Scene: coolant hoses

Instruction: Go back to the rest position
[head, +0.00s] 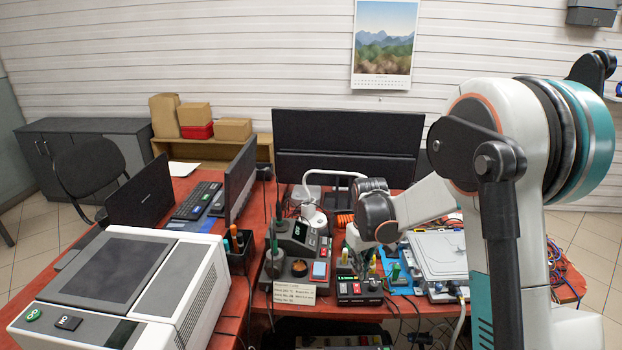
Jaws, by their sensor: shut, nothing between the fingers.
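My gripper (357,262) points down over the workbench (232,310), at the end of my arm, which reaches in from the right. It is small in the head view and partly hidden by my wrist. It is shut and empty. It is just above a small dark device with lit displays (359,291), close to some upright coloured handles. I cannot tell whether the fingertips touch anything. No coolant hose can be made out clearly.
A grey-white machine (125,290) fills the left front. A station with a labelled card (295,293) stands left of my gripper, and a silver case (440,258) lies to its right. Black monitors (347,145) stand behind. Loose cables lie at the right edge.

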